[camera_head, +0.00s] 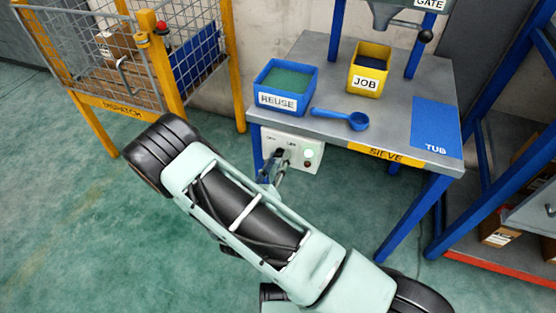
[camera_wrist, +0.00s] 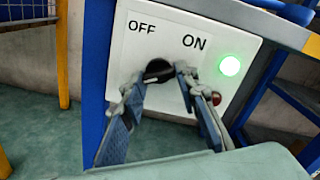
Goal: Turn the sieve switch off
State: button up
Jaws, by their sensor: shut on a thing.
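The sieve switch is a black knob (camera_wrist: 158,69) on a white box (camera_wrist: 190,30) marked OFF at the left and ON at the right. A green lamp (camera_wrist: 230,66) on the box is lit. My gripper (camera_wrist: 160,76) is shut on the knob, a fingertip on each side. The fingers hide part of the knob, so I cannot tell exactly where it points. In the head view, the switch box (camera_head: 306,153) hangs under the front edge of the sieve table (camera_head: 390,118), with my gripper (camera_head: 273,170) at its front.
On the table stand a blue REUSE bin (camera_head: 284,100), a yellow JOB bin (camera_head: 367,84) and a blue scoop (camera_head: 340,116). A blue TUB mat (camera_head: 436,125) lies at the right. A yellow-framed DISPATCH cage (camera_head: 125,102) stands at the left. The floor between is clear.

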jog(key=shift+m, duration=0.3)
jog(key=m, duration=0.3)
jog(key=shift+a+f, duration=0.1)
jog(key=m, duration=0.4)
jog(key=shift+a+m+b, duration=0.2)
jog(key=shift+m+b, duration=0.6)
jog(key=shift+m, duration=3.3)
jog(key=o, duration=1.1)
jog(key=shift+o, duration=0.2)
